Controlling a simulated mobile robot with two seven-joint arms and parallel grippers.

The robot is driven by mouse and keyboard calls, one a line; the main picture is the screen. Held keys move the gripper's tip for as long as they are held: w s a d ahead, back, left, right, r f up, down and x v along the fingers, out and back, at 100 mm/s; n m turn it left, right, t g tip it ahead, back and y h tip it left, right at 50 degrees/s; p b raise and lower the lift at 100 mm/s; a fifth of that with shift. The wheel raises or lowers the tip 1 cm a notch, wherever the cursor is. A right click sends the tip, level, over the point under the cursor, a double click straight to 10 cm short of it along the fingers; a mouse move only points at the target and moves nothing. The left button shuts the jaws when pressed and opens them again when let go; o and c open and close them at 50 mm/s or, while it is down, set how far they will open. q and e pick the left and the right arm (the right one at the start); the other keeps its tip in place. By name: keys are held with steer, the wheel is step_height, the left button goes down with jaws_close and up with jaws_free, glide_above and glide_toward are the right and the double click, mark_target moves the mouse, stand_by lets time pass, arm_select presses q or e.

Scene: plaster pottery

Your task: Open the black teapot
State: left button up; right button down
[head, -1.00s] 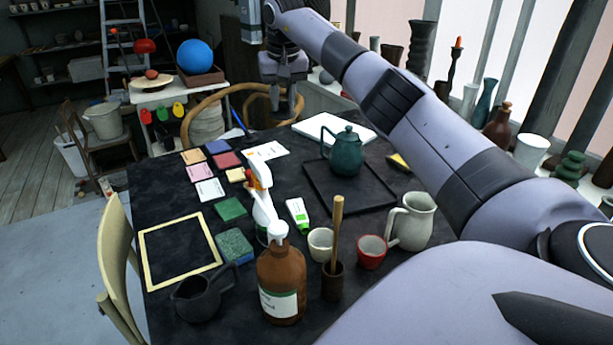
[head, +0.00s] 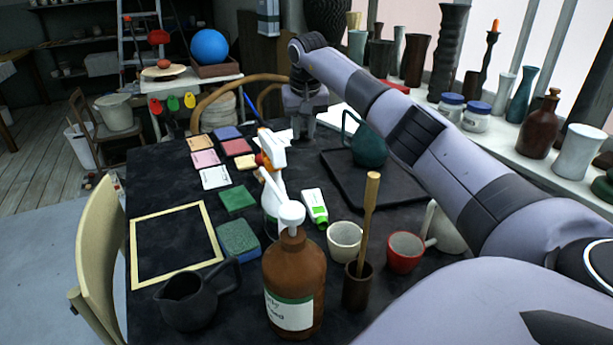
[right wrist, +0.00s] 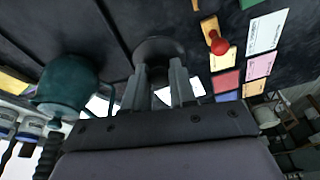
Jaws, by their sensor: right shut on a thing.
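My right gripper (head: 303,136) hangs over the far part of the dark table, left of the teal teapot (head: 368,148). In the right wrist view its fingers (right wrist: 160,85) are shut on a dark round thing (right wrist: 158,47) that looks like a lid; most of it is in shadow. The teal teapot also shows in the wrist view (right wrist: 68,85), apart from the fingers. A black pot (head: 190,300) with a spout and a side handle stands at the table's near left; its top looks open. My left gripper is out of view.
A brown pump bottle (head: 294,285), a white spray bottle (head: 272,190), a beige cup (head: 344,240) and a red cup (head: 404,252) crowd the near middle. A black tray (head: 345,190) lies under the teal teapot. A yellow frame (head: 135,262) lies at the left.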

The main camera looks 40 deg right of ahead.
mark_target(305, 146)
step_height(305, 146, down, 12)
steer(key=shift+b, duration=0.7)
steer(key=shift+f, duration=0.2)
steer(key=c, duration=0.9)
jaws_free()
steer(key=shift+r, duration=0.15)
steer(key=shift+r, duration=0.35)
steer(key=p+v, duration=0.1)
steer(key=v, duration=1)
steer(key=shift+a+r+p, duration=0.1)
steer(key=shift+p, duration=0.25)
steer(key=shift+r, duration=0.1)
